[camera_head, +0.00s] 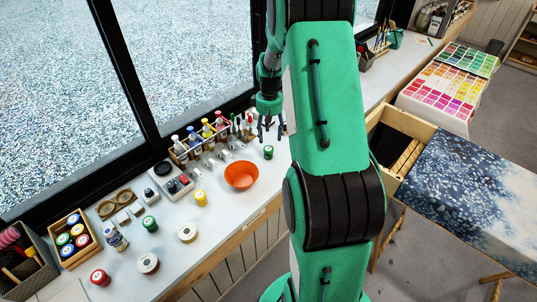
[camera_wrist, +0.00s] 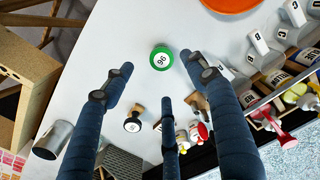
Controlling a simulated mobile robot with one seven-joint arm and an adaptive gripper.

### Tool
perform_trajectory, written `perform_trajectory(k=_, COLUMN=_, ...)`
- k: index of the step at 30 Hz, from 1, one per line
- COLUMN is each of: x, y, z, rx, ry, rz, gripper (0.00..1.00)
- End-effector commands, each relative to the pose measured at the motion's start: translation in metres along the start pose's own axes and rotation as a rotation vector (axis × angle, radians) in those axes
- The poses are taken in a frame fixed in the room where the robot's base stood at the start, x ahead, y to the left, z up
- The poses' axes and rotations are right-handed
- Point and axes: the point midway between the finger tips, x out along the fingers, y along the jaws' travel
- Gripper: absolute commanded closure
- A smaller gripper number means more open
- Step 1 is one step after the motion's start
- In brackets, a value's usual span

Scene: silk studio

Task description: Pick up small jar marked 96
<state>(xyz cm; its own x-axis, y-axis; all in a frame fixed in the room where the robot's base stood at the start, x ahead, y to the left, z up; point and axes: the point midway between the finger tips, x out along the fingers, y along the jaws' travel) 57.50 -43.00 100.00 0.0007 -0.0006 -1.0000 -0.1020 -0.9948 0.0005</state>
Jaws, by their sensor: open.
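The small jar marked 96 (camera_wrist: 160,58) has a green body and a white lid with the number on it. It stands upright on the white worktop in the wrist view, just beyond my fingertips and between their lines. In the head view a small green jar (camera_head: 268,152), apparently the same one, stands right of the orange bowl. My gripper (camera_wrist: 160,88) has its fingers spread wide with nothing between them. In the head view my gripper (camera_head: 269,132) hangs above and behind that jar, apart from it.
The orange bowl (camera_head: 241,175) is close to the jar. A rack of bottles (camera_head: 205,138) lines the window side. Another green jar (camera_head: 150,224) and a yellow jar (camera_head: 201,198) stand further left. A metal cup (camera_wrist: 53,139) and stamps (camera_wrist: 135,118) show in the wrist view.

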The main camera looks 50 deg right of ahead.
Motion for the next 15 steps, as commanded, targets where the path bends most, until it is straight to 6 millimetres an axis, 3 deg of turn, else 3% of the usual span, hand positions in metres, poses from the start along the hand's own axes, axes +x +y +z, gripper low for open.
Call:
perform_trajectory(k=3, x=0.022, y=-0.001, z=0.001, rx=0.000, ry=-0.004, rz=-0.002, gripper=0.43)
perform_trajectory(k=9, x=0.049, y=-0.001, z=0.001, rx=0.000, ry=-0.003, rz=-0.002, gripper=0.43)
perform_trajectory(k=15, x=0.058, y=0.000, z=0.000, rx=0.000, ry=-0.001, rz=-0.001, gripper=0.43)
